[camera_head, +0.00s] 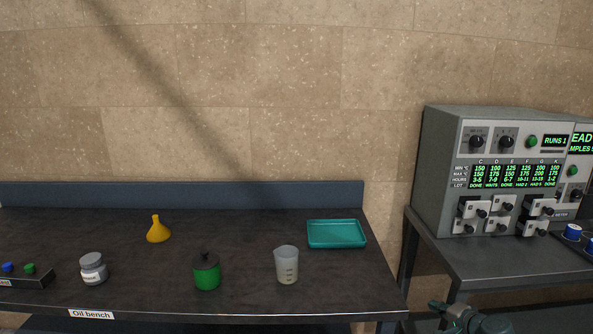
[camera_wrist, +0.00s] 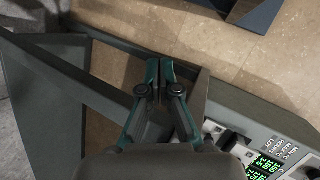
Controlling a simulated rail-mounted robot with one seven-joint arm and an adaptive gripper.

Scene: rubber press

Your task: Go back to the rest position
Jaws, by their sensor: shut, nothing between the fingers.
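My gripper (camera_wrist: 159,66) is in the middle of the wrist view, with its two dark green-and-black fingers together and nothing between them. It is over the gap near the grey bench frame, apart from any object. In the head view a dark green part of my arm (camera_head: 468,318) shows at the lower right edge, in front of the right-hand bench.
The oil bench (camera_head: 150,295) carries a yellow funnel (camera_head: 158,230), a grey-lidded jar (camera_head: 93,269), a green container (camera_head: 207,272), a beaker (camera_head: 287,266) and a teal tray (camera_head: 336,234). A grey machine (camera_head: 440,165) with dials stands on the right-hand bench (camera_head: 480,263).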

